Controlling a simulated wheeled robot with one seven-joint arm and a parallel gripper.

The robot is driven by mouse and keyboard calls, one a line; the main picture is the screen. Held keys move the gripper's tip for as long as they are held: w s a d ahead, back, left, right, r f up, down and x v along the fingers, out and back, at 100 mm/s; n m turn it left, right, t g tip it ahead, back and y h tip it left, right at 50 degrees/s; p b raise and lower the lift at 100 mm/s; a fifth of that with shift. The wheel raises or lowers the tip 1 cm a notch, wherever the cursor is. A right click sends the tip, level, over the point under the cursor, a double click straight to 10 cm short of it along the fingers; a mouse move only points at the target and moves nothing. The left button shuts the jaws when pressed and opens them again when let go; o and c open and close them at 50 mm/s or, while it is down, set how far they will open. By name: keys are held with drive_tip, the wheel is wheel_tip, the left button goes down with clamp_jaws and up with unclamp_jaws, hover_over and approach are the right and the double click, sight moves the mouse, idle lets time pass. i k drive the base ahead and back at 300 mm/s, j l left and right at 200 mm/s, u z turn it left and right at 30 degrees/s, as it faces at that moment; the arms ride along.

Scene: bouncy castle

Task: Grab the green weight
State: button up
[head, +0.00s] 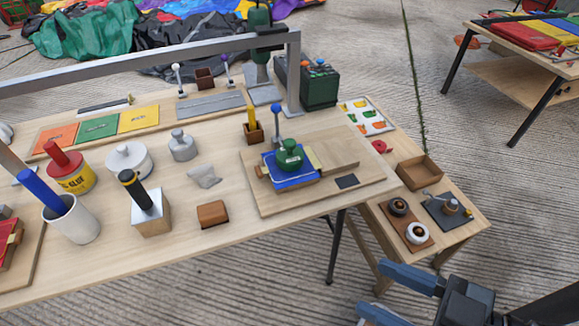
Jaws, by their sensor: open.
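The green weight (289,156) is a rounded green piece with a knob on top. It rests on a blue pad (290,180) on a wooden board near the right end of the long table. A stick with a blue ball tip (277,118) stands right behind it. My gripper (393,294) is at the lower right, in front of the tables and well apart from the weight. Its two blue fingers are spread with nothing between them.
The wooden board (335,192) lies on the long table (180,255). A grey metal frame (294,75) rises behind the weight. A lower side table with a brown tray (419,172) and round pieces stands to the right. Left of the board are a brown block (212,213) and a white cup (72,222).

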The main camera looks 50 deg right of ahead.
sight(290, 157)
drive_tip(key=k+l+z, duration=0.1)
drive_tip(key=l+z, duration=0.4)
drive_tip(key=l, duration=0.15)
drive_tip(key=l+z, duration=0.5)
drive_tip(key=l, duration=0.1)
